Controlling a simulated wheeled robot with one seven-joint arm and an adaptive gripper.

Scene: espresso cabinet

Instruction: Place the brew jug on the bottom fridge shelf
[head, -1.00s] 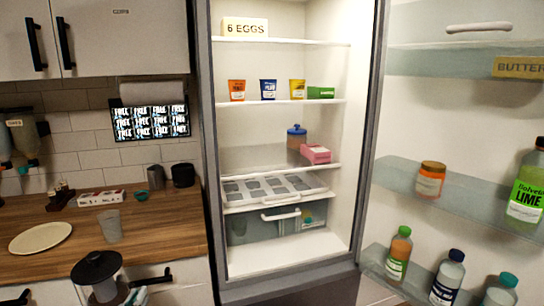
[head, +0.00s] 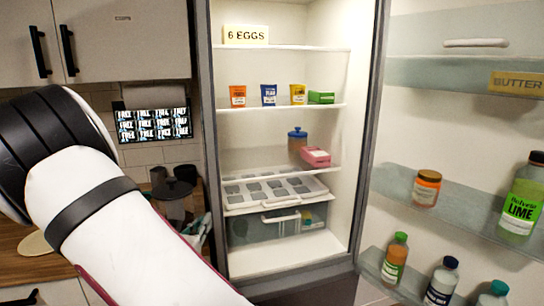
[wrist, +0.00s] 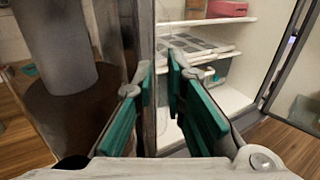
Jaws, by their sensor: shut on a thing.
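The brew jug (head: 174,208) is a dark see-through jug with a black knobbed lid. In the head view it hangs upright in front of the counter, left of the fridge opening, partly hidden by my arm. In the wrist view its lid and knob (wrist: 55,70) fill the left side. My gripper (wrist: 160,82) has teal pads and is shut on the jug at its side, seemingly by the handle; the exact contact is unclear. The bottom fridge shelf (head: 272,260) is the bare white floor under the clear drawer; it also shows in the wrist view (wrist: 232,100).
The fridge's left wall edge (head: 208,180) stands between jug and interior. An egg tray (head: 262,184) and drawer (head: 255,228) sit above the floor. A pink box (head: 316,157) is higher. The open door at right carries bottles (head: 395,258). The bottom shelf has free room.

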